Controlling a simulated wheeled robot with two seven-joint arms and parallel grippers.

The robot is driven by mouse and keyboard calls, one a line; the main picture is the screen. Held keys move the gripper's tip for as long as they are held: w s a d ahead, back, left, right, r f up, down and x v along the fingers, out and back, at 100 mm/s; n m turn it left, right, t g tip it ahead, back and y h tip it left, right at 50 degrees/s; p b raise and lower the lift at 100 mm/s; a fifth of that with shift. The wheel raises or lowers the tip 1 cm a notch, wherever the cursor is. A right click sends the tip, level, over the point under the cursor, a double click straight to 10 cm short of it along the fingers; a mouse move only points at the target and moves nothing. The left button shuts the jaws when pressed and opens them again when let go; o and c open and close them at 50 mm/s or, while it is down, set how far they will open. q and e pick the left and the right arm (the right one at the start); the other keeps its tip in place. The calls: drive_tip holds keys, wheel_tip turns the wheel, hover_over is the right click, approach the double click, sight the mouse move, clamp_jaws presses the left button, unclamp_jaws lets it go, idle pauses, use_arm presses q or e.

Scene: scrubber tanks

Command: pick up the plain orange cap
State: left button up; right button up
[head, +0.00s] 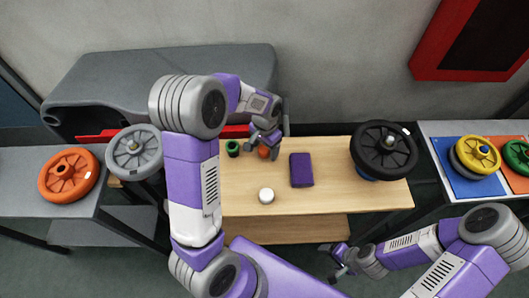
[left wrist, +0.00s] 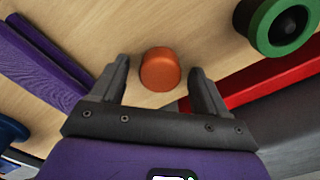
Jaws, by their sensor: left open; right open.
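The plain orange cap (left wrist: 160,70) stands on the wooden table. In the left wrist view it sits between the open fingers of my left gripper (left wrist: 158,80), with a gap on both sides. In the head view the orange cap (head: 264,152) shows only in part, beside my left gripper (head: 272,150), which reaches down over the table's back part. My right gripper (head: 338,262) is open and empty, low in front of the table, far from the cap.
A green ring with a dark centre (head: 232,148) stands close left of the cap. A purple box (head: 301,170) lies to its right, and a white cap (head: 266,195) lies nearer the front. A black wheel (head: 384,150) is on the table's right end. A red bar (left wrist: 250,88) runs behind the table.

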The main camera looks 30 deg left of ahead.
use_arm(q)
drive_tip(key=c, duration=1.1)
